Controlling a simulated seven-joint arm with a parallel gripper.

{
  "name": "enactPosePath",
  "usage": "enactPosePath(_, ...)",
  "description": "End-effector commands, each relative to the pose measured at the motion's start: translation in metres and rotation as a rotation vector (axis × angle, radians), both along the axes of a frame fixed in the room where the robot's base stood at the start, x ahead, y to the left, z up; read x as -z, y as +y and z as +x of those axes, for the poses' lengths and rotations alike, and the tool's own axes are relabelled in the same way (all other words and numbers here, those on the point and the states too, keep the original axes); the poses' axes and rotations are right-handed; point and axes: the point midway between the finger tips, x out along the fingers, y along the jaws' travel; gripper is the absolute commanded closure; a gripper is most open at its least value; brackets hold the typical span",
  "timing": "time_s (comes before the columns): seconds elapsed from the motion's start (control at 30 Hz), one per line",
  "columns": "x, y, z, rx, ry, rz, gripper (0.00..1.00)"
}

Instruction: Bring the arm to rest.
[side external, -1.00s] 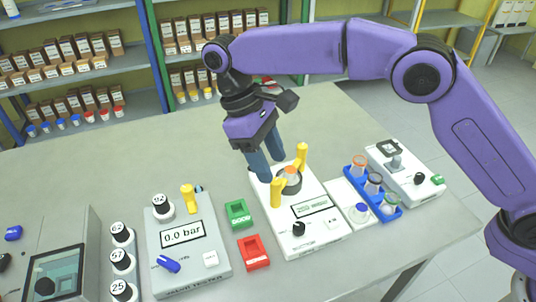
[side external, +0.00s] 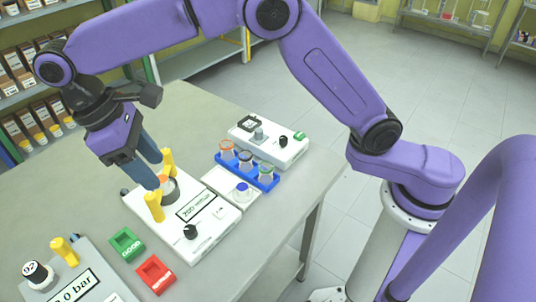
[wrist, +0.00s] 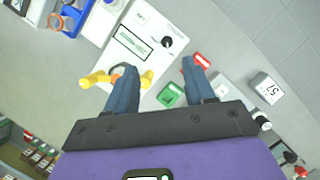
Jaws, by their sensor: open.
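My gripper (side external: 151,172) is open and empty. It points down above the white machine (side external: 218,218) that has two yellow handles, a display and a black knob. Its fingertips are close to the handles in the side view; I cannot tell whether they touch anything. A small orange-topped item (side external: 167,182) sits in the dark ring between the handles. In the wrist view the fingers stand wide apart, with the machine (wrist: 135,45) beyond them and the left finger overlapping a yellow handle.
A green tray (side external: 126,244) and red tray (side external: 156,275) lie in front. A pressure tester (side external: 95,290) is at lower left. The table's right edge is near the rack.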

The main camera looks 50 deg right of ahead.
Motion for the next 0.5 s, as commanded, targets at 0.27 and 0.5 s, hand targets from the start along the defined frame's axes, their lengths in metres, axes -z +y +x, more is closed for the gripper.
enactPosePath(0.27, -0.014, -0.068, -0.045, -0.064, -0.061, 0.076, 0.46)
enactPosePath(0.5, -0.013, -0.134, -0.096, -0.121, -0.109, 0.142, 0.46)
